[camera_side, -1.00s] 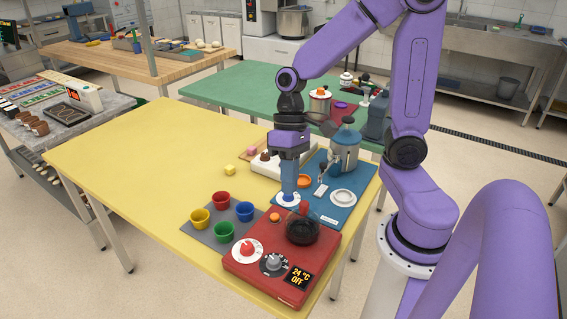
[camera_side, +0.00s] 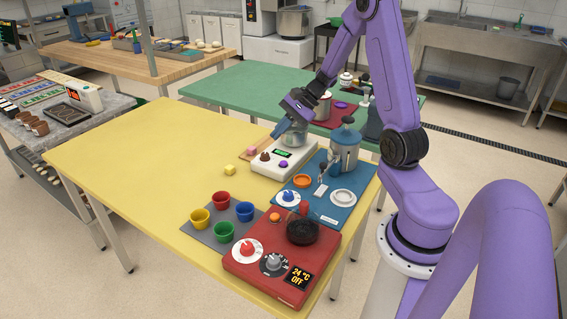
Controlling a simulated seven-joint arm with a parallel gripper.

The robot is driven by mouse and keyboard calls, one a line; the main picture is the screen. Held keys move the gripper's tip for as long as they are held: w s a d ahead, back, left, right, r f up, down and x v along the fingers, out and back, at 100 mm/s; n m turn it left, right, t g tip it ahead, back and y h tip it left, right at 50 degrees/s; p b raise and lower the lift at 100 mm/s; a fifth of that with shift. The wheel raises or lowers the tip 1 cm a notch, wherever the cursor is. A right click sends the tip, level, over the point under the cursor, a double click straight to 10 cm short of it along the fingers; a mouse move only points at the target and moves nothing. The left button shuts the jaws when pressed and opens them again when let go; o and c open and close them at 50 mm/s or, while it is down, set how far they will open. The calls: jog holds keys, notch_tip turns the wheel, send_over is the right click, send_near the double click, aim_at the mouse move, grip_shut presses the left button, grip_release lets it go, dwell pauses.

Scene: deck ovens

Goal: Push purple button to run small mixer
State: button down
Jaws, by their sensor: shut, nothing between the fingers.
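A white appliance (camera_side: 262,168) on the far right part of the yellow table has a brown knob (camera_side: 265,156), a lit green display (camera_side: 283,153) and a purple button (camera_side: 283,164) on its front. A clear or silvery vessel (camera_side: 296,140) shows at its back, partly behind my gripper. A second purple disc (camera_side: 341,105) shows on a dark red base on the green table. I cannot tell for certain which is the small mixer. My gripper (camera_side: 276,131) is tilted, its blue fingers shut and empty, above and behind the white appliance, apart from its purple button.
A red hot plate (camera_side: 240,265) reads 24 °C OFF. Several coloured cups stand on a grey mat (camera_side: 207,236). The yellow table's left side is clear.

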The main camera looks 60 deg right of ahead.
aim_at(286, 162)
jog(key=d, duration=0.1)
jog(key=d+m+t, duration=0.1)
jog(key=d, duration=0.1)
jog(key=d+m, duration=0.1)
jog(key=shift+w+d+f+h, duration=0.1)
jog(key=shift+d+f+h, duration=0.2)
jog(key=shift+f+h, duration=0.1)
jog(key=shift+f, duration=4.4)
jog(key=shift+f, duration=0.2)
jog(key=shift+f, duration=0.2)
